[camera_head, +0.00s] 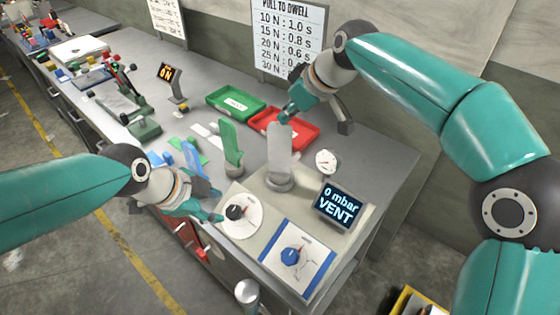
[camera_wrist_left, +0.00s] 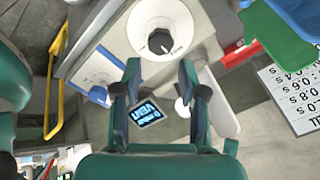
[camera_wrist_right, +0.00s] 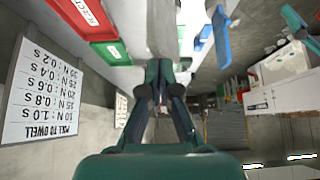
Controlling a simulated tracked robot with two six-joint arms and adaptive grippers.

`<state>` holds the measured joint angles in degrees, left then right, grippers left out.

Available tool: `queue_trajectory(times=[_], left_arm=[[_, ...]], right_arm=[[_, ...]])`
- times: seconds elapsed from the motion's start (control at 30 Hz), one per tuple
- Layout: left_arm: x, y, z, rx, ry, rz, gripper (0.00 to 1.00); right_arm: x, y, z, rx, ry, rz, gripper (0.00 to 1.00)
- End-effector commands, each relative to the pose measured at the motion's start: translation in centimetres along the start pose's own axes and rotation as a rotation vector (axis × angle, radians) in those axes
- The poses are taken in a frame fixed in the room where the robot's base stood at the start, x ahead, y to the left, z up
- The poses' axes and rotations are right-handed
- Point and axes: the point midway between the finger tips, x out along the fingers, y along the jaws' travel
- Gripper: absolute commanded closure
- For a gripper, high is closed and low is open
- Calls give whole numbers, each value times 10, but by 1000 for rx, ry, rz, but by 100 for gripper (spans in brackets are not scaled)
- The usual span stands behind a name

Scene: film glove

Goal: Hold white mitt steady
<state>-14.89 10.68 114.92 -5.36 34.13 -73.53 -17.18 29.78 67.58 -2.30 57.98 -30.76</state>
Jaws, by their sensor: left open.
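The white mitt (camera_head: 279,150) stands upright on a round base on the grey bench unit. It shows at the top of the right wrist view (camera_wrist_right: 161,28) and beside a finger in the left wrist view (camera_wrist_left: 216,104). My right gripper (camera_head: 287,115) is at the mitt's top end; its fingers (camera_wrist_right: 160,66) are close together and look shut on the mitt's tip, though the contact is partly hidden. My left gripper (camera_head: 214,214) is open and empty, low by the front of the unit near the dial. Its spread fingers show in the left wrist view (camera_wrist_left: 158,78).
A green mitt (camera_head: 231,147) and a blue mitt (camera_head: 193,160) stand left of the white one. Green (camera_head: 236,103) and red (camera_head: 284,131) trays lie behind. A black knob (camera_head: 235,212), a blue knob (camera_head: 291,256), a gauge (camera_head: 326,160) and a display reading "0 mbar VENT" (camera_head: 339,205) surround the unit's front.

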Motion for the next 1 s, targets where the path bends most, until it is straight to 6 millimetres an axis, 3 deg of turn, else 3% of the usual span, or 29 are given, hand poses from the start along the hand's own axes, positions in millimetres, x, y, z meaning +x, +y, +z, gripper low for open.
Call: queue_trajectory(times=[0.17, 0.3, 0.53, 0.77, 1.0], left_arm=[[1, 0, 0, 0, 0, 0, 58], [1, 1, 0, -16, 0, 1, 36], [-7, 15, 11, -207, -62, 89, 36], [-35, -5, 22, -519, -295, 169, 36], [-46, -33, -10, -622, -497, 137, 36]], right_arm=[[7, -2, 6, 0, -21, -10, 100], [7, -2, 6, 0, -21, -10, 100], [7, -2, 6, 0, -21, -10, 100], [7, -2, 6, 1, -21, -10, 100], [7, -2, 6, 1, -21, -10, 100]])
